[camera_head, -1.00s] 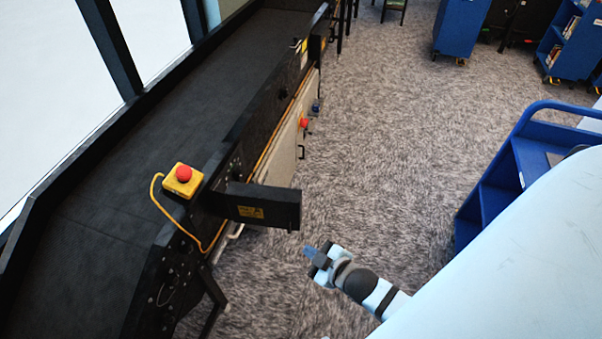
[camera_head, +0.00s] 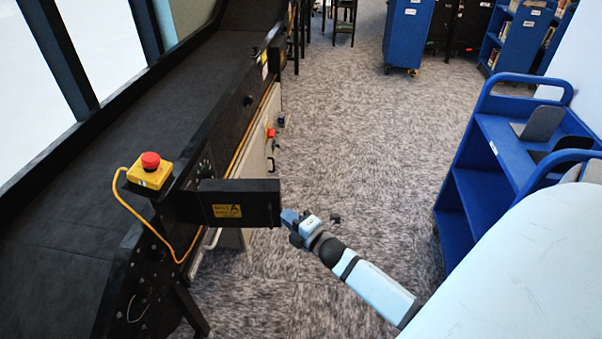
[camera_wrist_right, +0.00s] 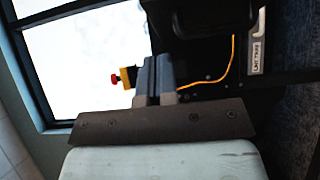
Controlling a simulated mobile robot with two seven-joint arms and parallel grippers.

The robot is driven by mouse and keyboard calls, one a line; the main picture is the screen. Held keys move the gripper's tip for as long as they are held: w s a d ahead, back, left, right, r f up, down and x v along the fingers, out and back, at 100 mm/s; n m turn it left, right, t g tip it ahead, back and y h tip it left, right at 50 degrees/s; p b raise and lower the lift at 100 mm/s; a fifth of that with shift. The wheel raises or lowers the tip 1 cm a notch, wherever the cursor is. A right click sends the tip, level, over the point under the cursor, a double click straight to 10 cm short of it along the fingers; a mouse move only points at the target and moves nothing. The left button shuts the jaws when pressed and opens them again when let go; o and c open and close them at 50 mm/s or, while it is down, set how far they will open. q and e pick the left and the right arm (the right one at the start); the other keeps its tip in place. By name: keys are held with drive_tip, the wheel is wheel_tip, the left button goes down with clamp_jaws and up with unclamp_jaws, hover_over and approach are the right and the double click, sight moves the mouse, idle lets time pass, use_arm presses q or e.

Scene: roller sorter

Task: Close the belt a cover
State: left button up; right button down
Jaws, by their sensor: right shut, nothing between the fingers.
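The belt cover, which I take to be the black panel with a yellow warning label (camera_head: 235,203), sticks out from the side of the black conveyor (camera_head: 205,110). My right gripper (camera_head: 288,216) is shut and empty, with its blue-grey fingertips close to the panel's outer right end. I cannot tell whether they touch it. In the right wrist view the shut fingers (camera_wrist_right: 154,78) point up, beside a dark block (camera_wrist_right: 205,18) that may be the panel. My left gripper is not in view.
A yellow box with a red stop button (camera_head: 150,170) sits on the conveyor's edge, its yellow cable hanging below. A blue cart (camera_head: 480,190) stands at the right, and another blue unit (camera_head: 408,35) at the back. The carpet (camera_head: 340,150) between is clear.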

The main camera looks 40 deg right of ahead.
sight(275, 195)
drive_tip(key=w, duration=0.1)
drive_tip(key=w+d, duration=0.1)
drive_tip(key=w, duration=0.3)
drive_tip(key=shift+d, duration=0.4)
drive_tip(key=shift+w+d, duration=0.3)
drive_tip(key=shift+w, duration=0.05)
